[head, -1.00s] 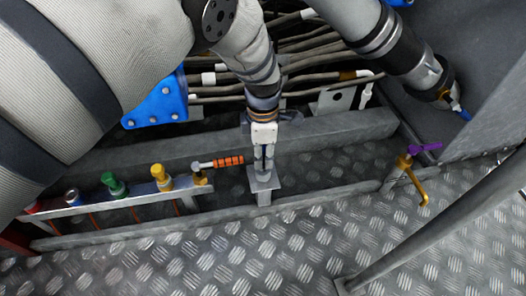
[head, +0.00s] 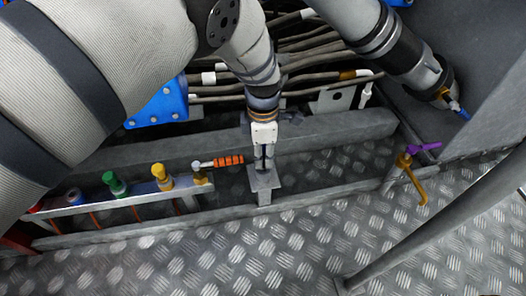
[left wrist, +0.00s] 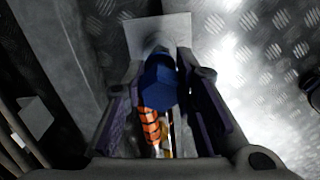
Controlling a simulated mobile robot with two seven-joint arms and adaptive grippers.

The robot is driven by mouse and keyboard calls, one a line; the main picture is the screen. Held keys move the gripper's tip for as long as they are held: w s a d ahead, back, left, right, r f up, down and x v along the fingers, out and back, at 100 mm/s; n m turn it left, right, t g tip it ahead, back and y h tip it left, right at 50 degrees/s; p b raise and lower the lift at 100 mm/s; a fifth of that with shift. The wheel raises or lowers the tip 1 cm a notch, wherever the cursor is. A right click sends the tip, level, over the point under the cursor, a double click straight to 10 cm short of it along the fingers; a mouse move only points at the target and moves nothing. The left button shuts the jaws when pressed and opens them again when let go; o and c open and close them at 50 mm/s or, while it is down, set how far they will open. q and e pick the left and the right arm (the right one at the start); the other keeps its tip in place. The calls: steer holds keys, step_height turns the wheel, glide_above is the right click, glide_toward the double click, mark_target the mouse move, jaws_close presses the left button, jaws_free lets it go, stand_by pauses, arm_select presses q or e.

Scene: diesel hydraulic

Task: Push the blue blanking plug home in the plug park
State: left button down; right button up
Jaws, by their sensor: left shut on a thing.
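My left gripper (head: 264,155) points down over a small grey plate on a short post (head: 265,181), which looks like the plug park. In the left wrist view a blue hex-headed plug (left wrist: 159,84) sits between the two dark fingers of my left gripper (left wrist: 160,92), which is shut on it. Beyond the plug the pale grey plate (left wrist: 155,32) shows. The head view hides the plug behind the fingers, and I cannot tell how deep it sits. My right arm ends at the upper right, by a gold ring and a blue tip; its fingers cannot be made out.
A rail (head: 100,203) at left carries red, blue, green (head: 115,185) and yellow (head: 161,177) fittings. A purple-handled valve (head: 423,148) stands at right. Pipes run behind; a curved rail crosses the lower right.

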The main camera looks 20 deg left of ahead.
arm_select(q)
steer(key=shift+f+b, duration=0.8)
steer(key=shift+f, duration=0.65)
steer(key=c, duration=1.2)
jaws_free()
step_height(320, 180, up, 12)
steer(key=shift+r, duration=0.1)
